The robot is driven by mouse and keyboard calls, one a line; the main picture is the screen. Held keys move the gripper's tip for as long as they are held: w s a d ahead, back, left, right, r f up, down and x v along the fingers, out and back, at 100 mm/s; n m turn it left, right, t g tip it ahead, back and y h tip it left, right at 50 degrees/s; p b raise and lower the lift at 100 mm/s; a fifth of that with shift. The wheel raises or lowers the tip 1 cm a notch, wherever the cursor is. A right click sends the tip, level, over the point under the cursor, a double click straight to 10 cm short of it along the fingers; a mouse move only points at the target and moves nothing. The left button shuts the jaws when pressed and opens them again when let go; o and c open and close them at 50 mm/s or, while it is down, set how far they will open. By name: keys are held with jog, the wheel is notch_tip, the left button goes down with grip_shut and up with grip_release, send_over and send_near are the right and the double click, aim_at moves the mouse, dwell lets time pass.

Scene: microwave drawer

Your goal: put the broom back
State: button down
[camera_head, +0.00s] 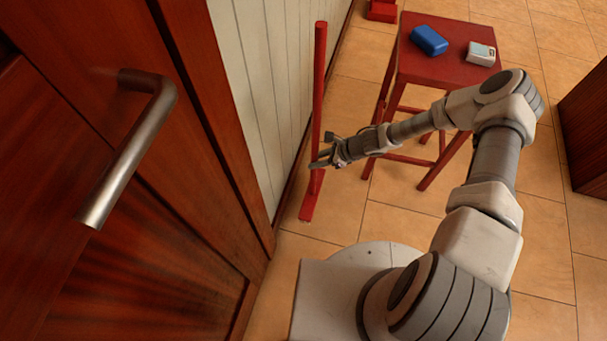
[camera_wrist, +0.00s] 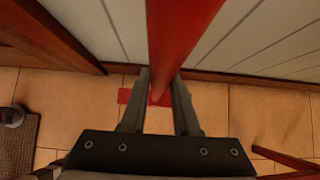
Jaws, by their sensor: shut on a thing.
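The broom (camera_head: 318,85) is a red pole with a flat red foot (camera_head: 309,201) near the floor. It stands close to upright beside the white panelled wall. My gripper (camera_head: 320,164) is shut around the lower part of its pole. In the wrist view the red pole (camera_wrist: 178,40) runs down between the two grey fingers of my gripper (camera_wrist: 159,85). Part of the red foot (camera_wrist: 128,97) shows below and behind the fingers. I cannot tell whether the foot touches the floor.
A red stool (camera_head: 445,75) carrying a blue box (camera_head: 429,40) and a small white box (camera_head: 481,53) stands right of the broom. A wooden door with a metal handle (camera_head: 130,150) is at the left. Tiled floor (camera_head: 395,225) between is clear.

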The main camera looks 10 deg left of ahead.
jog(key=d+f+b+x, duration=0.1)
jog(key=b+x, duration=0.1)
jog(key=x, duration=0.5)
jog(key=shift+s+a, duration=0.15)
jog(key=shift+s, duration=0.65)
jog(key=shift+f, duration=0.1)
jog(key=c, duration=0.7)
grip_release()
jog(key=shift+o, duration=0.2)
